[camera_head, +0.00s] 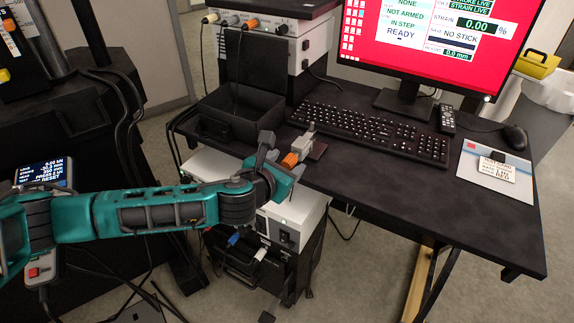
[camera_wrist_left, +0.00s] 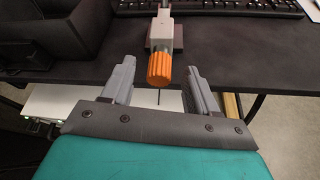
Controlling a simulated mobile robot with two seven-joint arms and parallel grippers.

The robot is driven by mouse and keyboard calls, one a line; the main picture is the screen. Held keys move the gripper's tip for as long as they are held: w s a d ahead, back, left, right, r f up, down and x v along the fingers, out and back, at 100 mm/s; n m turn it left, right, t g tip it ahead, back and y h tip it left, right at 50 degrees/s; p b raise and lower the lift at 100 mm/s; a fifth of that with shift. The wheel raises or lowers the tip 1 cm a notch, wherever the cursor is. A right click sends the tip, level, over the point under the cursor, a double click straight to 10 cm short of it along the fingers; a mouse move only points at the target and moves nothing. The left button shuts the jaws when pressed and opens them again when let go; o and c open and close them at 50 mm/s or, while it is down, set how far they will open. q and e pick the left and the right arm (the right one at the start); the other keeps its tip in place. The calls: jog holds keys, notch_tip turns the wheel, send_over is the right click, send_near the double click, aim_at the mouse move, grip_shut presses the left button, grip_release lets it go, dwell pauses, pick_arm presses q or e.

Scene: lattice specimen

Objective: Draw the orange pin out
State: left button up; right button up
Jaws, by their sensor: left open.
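The orange pin (camera_wrist_left: 160,70) shows as a ribbed orange knob on a small grey block (camera_wrist_left: 162,32) at the desk's front edge. In the head view the orange knob (camera_head: 290,160) sits just beyond my left gripper (camera_head: 283,158). In the wrist view my left gripper (camera_wrist_left: 160,85) is open, with one grey finger on each side of the knob and a gap to both. The fingers do not touch it. The pin's shaft is hidden in the block. My right gripper is not in view.
A black open bin (camera_head: 235,112) stands on the desk left of the block. A keyboard (camera_head: 372,132) lies behind it, with a monitor (camera_head: 430,40) further back. A white cabinet (camera_head: 300,210) stands below the desk edge. The right front desk top is clear.

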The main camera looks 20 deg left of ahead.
pick_arm(q)
jog(key=shift+x, duration=0.8)
jog(key=c, duration=1)
